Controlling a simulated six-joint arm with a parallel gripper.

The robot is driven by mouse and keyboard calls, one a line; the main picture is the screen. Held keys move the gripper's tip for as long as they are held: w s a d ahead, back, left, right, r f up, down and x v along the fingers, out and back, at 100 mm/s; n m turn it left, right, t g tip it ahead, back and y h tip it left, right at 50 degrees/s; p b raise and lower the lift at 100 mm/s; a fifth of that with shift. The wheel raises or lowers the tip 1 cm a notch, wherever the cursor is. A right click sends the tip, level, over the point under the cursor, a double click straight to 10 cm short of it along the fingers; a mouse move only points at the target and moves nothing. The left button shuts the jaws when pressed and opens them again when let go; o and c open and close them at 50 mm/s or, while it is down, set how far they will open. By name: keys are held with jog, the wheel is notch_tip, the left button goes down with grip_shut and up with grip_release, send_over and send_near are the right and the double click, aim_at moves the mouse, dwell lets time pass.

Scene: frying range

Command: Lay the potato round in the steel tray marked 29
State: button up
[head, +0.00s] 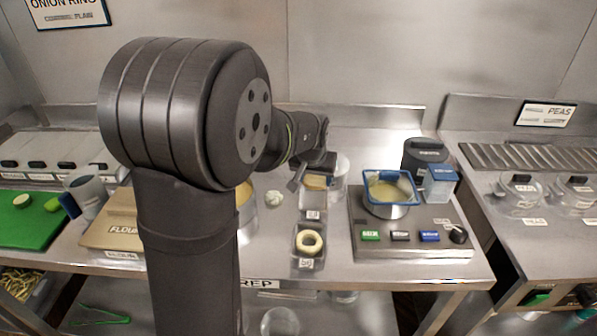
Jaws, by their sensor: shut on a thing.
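My gripper (310,178) is above the back one of two small steel trays (312,201), pointing down, and mostly seen from behind. It is shut on a pale yellow-tan piece, the potato round (317,183), which shows partly at the jaws. Whether the round touches the tray is unclear. The front steel tray (296,246) holds a pale yellow ring. Both trays carry small labels whose numbers are too small to read.
A mixer-like station (412,239) with a blue-rimmed basket (388,175) stands right of the trays. My arm hides much of the left-centre counter. A flour box (108,232) and green board (30,224) lie left.

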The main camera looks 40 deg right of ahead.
aim_at(314, 188)
jog(key=shift+f, duration=2.4)
jog(key=o, duration=0.8)
jog(key=shift+o, duration=0.2)
jog(key=shift+r, duration=3.5)
